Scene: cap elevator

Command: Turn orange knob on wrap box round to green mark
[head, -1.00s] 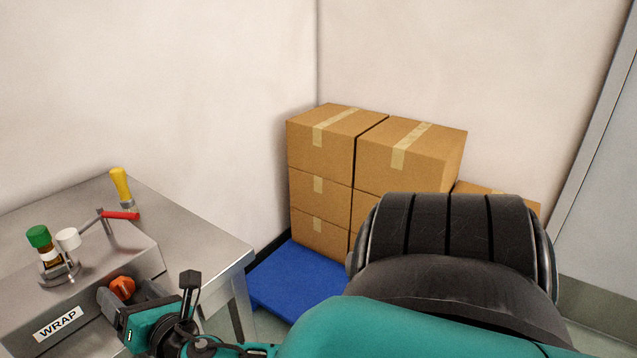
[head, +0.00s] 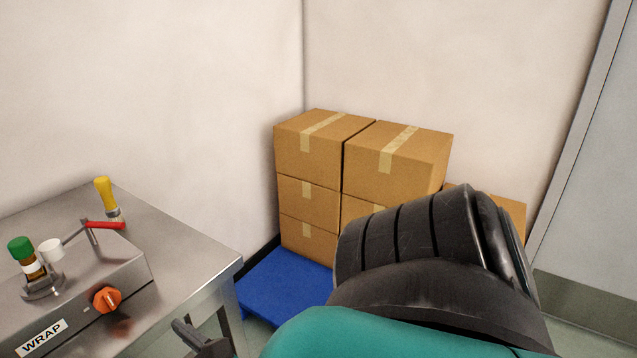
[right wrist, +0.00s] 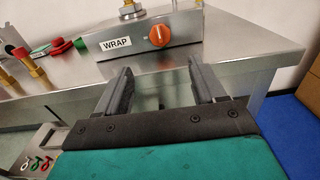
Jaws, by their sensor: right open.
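The wrap box (head: 130,270) is a grey metal box with a WRAP label on its front, standing on the steel table. Its orange knob (head: 106,300) sits on the front face, right of the label. In the right wrist view the knob (right wrist: 159,36) shows a pale pointer line, roughly upright. I cannot make out the green mark. My right gripper (right wrist: 160,80) is open and empty, with its fingers below and in front of the knob, apart from it. In the head view only part of this gripper shows at the bottom edge. My left gripper is not in view.
A yellow-handled tool (head: 105,197) stands behind. Stacked cartons (head: 310,155) rest on a blue pallet (head: 285,285) to the right.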

